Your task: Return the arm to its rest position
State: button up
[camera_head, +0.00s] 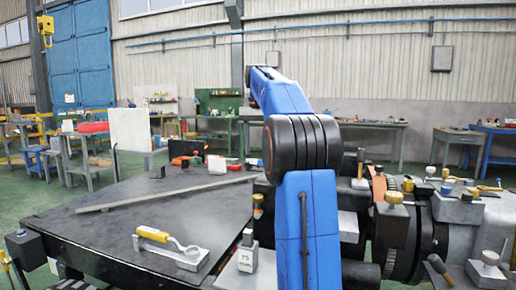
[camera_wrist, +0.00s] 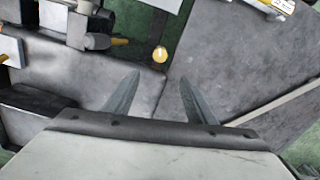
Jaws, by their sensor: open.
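My blue arm (camera_head: 310,225) rises in the middle of the head view, with a black elbow joint and an upper link leaning up and to the left. Its far end is hidden behind that link, so my gripper does not show there. In the wrist view my gripper (camera_wrist: 159,73) has its two dark fingers spread apart with nothing between them. A round brass knob (camera_wrist: 160,54) shows beyond the fingertips, apart from them.
A dark worktable (camera_head: 110,217) carries a long metal bar (camera_head: 150,195) and a yellow-handled tool (camera_head: 165,238). A grey block marked 75 (camera_head: 247,256) stands near my arm. Metal machinery with brass knobs (camera_head: 394,198) crowds the right. Air above the table's left is clear.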

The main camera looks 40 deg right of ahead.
dwell(0.4)
jog(key=s+a+f+n+t, duration=0.1)
jog(key=s+a+f+n, duration=0.2)
jog(key=a, duration=0.4)
jog(key=s+a+f+t, duration=0.1)
jog(key=s+a+f, duration=0.2)
jog(key=s+a, duration=0.3)
jog(key=s+a+f+n, duration=0.2)
jog(key=s+a+f, duration=0.15)
jog(key=a, duration=0.45)
jog(key=s+a+f+n+t, duration=0.1)
jog(key=s+a+f+n, duration=0.1)
jog(key=s+a+f, duration=0.4)
jog(key=s+a+f+n+t, duration=0.1)
jog(key=s+a+f, duration=0.5)
jog(key=s+f, duration=0.6)
notch_tip(320, 180, down, 3)
jog(key=shift+s+r+n+t, duration=0.15)
jog(key=shift+s+n+t, duration=0.2)
jog(key=shift+n, duration=0.55)
